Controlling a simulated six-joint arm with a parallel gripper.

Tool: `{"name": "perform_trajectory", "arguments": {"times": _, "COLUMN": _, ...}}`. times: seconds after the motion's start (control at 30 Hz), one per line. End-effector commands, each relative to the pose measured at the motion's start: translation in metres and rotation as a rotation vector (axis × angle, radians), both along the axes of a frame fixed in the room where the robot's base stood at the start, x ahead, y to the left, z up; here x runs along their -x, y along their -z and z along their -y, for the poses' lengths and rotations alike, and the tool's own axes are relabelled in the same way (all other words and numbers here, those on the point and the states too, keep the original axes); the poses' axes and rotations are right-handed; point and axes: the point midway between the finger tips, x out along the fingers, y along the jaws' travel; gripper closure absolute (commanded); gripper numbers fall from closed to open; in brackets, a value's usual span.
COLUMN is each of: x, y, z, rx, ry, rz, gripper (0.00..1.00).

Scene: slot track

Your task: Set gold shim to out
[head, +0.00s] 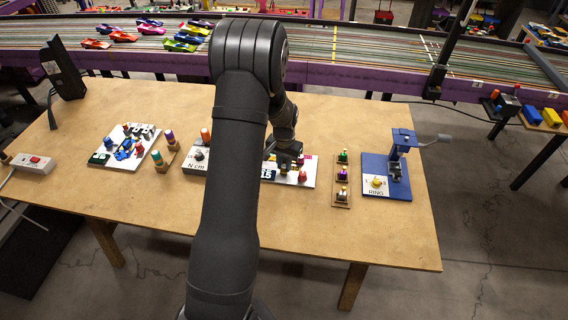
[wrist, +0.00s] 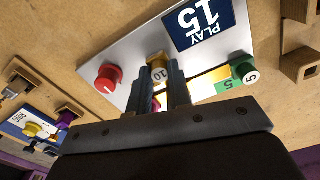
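A white board (head: 292,183) with a dark blue "PLAY 15" label (wrist: 199,22) lies on the table, partly hidden by my arm in the head view. In the wrist view a gold piece (wrist: 157,61) with a round white "10" tag stands on the board; it looks like the gold shim. My gripper (wrist: 159,70) points down at the board, its two fingers on either side of the gold piece with little or no gap. Whether they press on it is unclear. Something pink shows between the fingers.
A red knob (wrist: 109,78) stands on the board beside the fingers. In the head view, a wooden rack with several knobs (head: 342,181) and a blue press (head: 400,160) are to the right. More small fixtures stand left of my arm. The table front is clear.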

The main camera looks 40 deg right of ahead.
Motion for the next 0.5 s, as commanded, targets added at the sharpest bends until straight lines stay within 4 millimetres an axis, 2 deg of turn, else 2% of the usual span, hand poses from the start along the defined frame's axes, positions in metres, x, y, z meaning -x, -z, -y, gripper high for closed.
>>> {"name": "perform_trajectory", "arguments": {"times": 0.2, "x": 0.001, "y": 0.000, "z": -0.002, "rx": -0.001, "ry": 0.000, "rz": 0.000, "gripper": 1.00}}
{"name": "perform_trajectory", "arguments": {"times": 0.5, "x": 0.026, "y": 0.000, "z": -0.026, "rx": -0.002, "ry": 0.001, "rz": -0.001, "gripper": 1.00}}
